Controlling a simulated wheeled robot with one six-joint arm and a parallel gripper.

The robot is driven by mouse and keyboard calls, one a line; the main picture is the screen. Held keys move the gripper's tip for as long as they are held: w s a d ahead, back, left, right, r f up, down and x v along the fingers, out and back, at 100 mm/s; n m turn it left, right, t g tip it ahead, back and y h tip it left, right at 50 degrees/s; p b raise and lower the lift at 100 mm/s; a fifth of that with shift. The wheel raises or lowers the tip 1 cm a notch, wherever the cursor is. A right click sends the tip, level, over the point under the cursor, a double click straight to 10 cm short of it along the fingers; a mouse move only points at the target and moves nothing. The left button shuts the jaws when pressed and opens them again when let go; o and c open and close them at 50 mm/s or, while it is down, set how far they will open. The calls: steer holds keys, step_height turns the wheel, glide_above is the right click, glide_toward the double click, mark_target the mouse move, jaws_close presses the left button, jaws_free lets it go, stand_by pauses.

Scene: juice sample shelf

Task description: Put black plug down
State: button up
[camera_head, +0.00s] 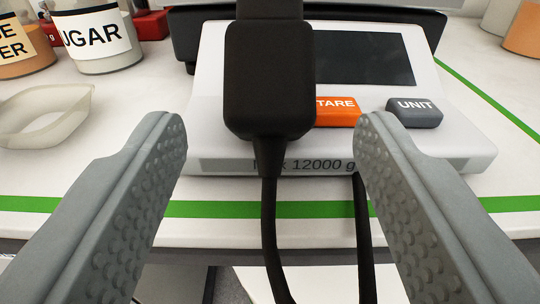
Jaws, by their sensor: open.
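The black plug (268,80) is in the upper middle of the camera view, in front of the white scale (455,130) and covering part of it. Its black cable (270,225) runs down past the table's front edge. My gripper (270,128) is open, with one grey studded finger on each side of the plug. Clear gaps show between both fingers and the plug. The plug's top end is cut off by the picture edge. I cannot tell what the plug rests on.
The scale has an orange TARE button (337,111), a grey UNIT button (414,112) and a dark display (365,58). A translucent dish (45,115) and a SUGAR jar (100,40) stand at the left. A green line (200,208) runs along the white table's front. A second dark cable strand (363,240) hangs at the right.

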steer(key=s, duration=0.7)
steer(key=shift+s+r, duration=0.2)
steer(key=shift+s, duration=0.2)
